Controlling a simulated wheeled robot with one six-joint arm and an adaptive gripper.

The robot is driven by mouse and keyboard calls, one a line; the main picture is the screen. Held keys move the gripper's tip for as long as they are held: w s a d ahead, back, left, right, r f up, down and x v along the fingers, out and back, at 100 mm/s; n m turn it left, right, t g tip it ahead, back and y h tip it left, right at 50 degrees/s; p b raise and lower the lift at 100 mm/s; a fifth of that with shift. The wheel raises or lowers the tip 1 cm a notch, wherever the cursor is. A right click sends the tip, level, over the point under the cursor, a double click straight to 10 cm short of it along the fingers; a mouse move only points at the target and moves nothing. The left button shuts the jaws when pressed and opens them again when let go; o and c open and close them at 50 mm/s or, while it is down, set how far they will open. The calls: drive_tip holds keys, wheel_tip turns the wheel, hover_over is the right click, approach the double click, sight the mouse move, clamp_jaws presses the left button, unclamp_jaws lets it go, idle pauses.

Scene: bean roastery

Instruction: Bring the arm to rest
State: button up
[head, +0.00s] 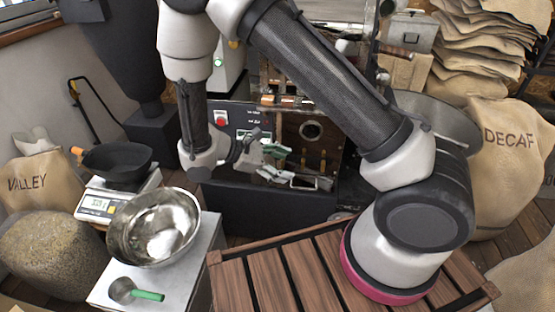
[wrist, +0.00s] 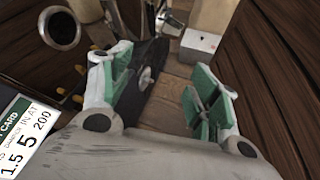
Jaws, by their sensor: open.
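My gripper (head: 275,161) hangs in front of the roaster's dark panel in the head view, to the left of my arm's base. In the wrist view my gripper (wrist: 158,88) shows two green-padded fingers spread wide apart, with nothing between them. The fingers are open and empty. My arm is bent, with its upper link running up and left from the base and the forearm coming down to the wrist.
A steel bowl (head: 154,227) and a green-handled scoop (head: 135,291) are on a white stand at the left. Behind is a scale (head: 98,207) with a black pan (head: 117,159). A slatted wooden top (head: 268,284) lies below my arm. Sacks, one marked DECAF (head: 505,165), stand right.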

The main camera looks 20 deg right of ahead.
drive_tip(key=s+d+r+m+t+y, duration=0.1)
drive_tip(key=s+d+r+m+y, duration=0.3)
drive_tip(key=r, duration=0.5)
drive_tip(key=s+d+r+m+t+y, duration=0.2)
drive_tip(key=s+d+r+m+y, duration=0.2)
drive_tip(key=r, duration=0.6)
drive_tip(key=s+d+r+m+t+y, duration=0.2)
drive_tip(key=s+d+r+m+y, duration=0.2)
drive_tip(key=s+d+r, duration=0.3)
wheel_tip(320, 180, up, 3)
drive_tip(key=shift+d+f+m, duration=0.1)
drive_tip(key=shift+d+m, duration=0.6)
drive_tip(key=shift+d, duration=0.1)
